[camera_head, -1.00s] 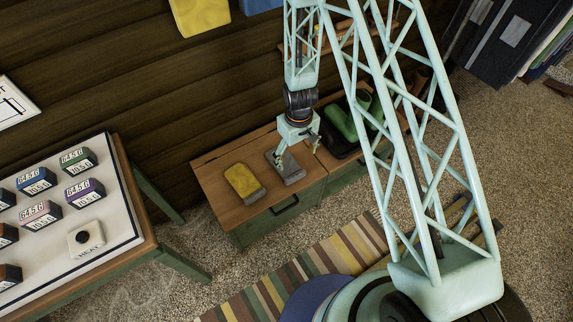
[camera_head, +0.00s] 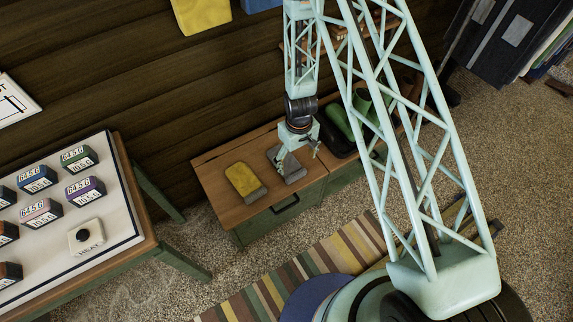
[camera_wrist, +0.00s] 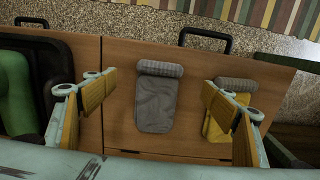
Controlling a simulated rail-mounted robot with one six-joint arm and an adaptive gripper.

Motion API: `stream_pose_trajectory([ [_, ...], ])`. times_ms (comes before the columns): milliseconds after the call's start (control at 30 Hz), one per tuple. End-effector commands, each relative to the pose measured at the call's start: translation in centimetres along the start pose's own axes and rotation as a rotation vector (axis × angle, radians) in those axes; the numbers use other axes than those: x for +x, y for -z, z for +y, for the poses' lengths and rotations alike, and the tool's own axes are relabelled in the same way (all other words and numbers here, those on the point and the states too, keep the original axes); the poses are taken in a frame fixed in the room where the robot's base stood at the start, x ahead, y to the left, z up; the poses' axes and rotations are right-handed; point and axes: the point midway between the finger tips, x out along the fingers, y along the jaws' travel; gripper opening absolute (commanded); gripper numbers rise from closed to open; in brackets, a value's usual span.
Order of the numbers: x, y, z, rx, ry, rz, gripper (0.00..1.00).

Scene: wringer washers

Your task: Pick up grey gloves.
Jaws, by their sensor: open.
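The grey gloves (camera_wrist: 154,103) lie flat on a low wooden-topped cabinet (camera_wrist: 118,75), with a ribbed cuff along one end. In the head view the grey gloves (camera_head: 291,172) are partly hidden by my gripper (camera_head: 296,158), which hangs just above them. In the wrist view my gripper (camera_wrist: 155,103) is open, with one finger pad on each side of the gloves and a gap to both. Nothing is held between the pads. The fingers look to be above the cabinet top, but the exact height cannot be told.
Yellow gloves (camera_head: 244,180) lie left of the grey ones; in the wrist view the right finger overlaps the yellow gloves (camera_wrist: 222,118). Green boots (camera_head: 338,122) in a black tray stand to the right. A table with labelled blocks (camera_head: 88,192) stands at left. A wooden wall is behind.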

Motion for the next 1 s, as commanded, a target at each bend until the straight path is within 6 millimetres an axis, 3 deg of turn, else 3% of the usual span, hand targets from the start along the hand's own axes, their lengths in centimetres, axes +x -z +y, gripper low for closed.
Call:
stream_pose_trajectory([
  [500, 5.2, 0.0, 0.0, 0.000, 0.000, -0.001, 0.77],
  [1000, 6.0, 0.0, 0.0, 0.000, 0.000, 0.000, 0.77],
])
